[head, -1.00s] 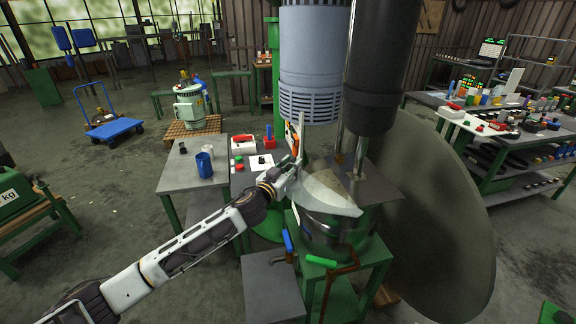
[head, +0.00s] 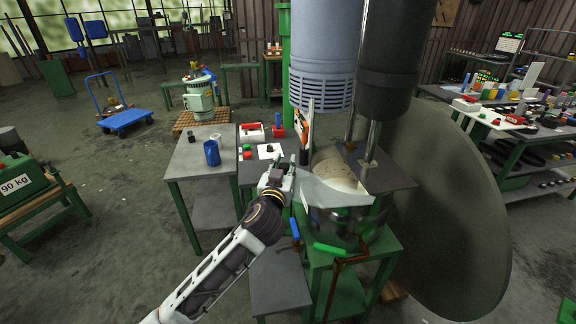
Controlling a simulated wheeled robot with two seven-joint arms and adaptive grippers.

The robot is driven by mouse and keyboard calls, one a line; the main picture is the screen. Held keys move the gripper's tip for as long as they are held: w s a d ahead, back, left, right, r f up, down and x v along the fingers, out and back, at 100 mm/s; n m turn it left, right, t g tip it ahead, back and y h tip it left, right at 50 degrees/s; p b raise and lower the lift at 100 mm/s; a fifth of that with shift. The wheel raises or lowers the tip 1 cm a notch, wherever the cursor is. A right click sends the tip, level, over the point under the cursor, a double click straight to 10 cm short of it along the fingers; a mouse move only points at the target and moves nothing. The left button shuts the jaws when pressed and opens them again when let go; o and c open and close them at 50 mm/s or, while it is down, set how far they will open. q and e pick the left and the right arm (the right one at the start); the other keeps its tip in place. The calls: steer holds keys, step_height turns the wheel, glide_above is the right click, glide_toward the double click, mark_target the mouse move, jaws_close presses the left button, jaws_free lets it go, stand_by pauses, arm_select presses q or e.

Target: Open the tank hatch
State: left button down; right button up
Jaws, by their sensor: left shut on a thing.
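The tank (head: 340,228) is a shiny round metal vessel on a green stand, under the disperser, in the head view. Part of its top is a pale grey cover (head: 338,194), and behind it a beige surface shows inside the tank. The tank hatch (head: 309,128) appears as a thin pale plate standing upright, nearly edge-on, at the tank's left side. My left gripper (head: 291,170) is at the lower part of this plate and is shut on it; the exact contact is hard to see. My right gripper is not in view.
A grey disperser cylinder (head: 322,50) and a black cylinder (head: 390,60) hang over the tank. A large dark disc (head: 450,210) stands to the right.

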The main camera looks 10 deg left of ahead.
arm_select(q)
steer(key=shift+s+a+y, duration=0.1)
steer(key=shift+s+y, duration=0.2)
steer(key=shift+s, duration=0.25)
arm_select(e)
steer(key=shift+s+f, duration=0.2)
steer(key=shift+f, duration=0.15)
arm_select(q)
steer(key=shift+r, duration=0.1)
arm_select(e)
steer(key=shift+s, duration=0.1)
arm_select(q)
steer(key=c, duration=1.1)
jaws_free()
steer(key=shift+c, duration=0.2)
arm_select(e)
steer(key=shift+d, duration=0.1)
arm_select(q)
steer(key=shift+s, duration=0.25)
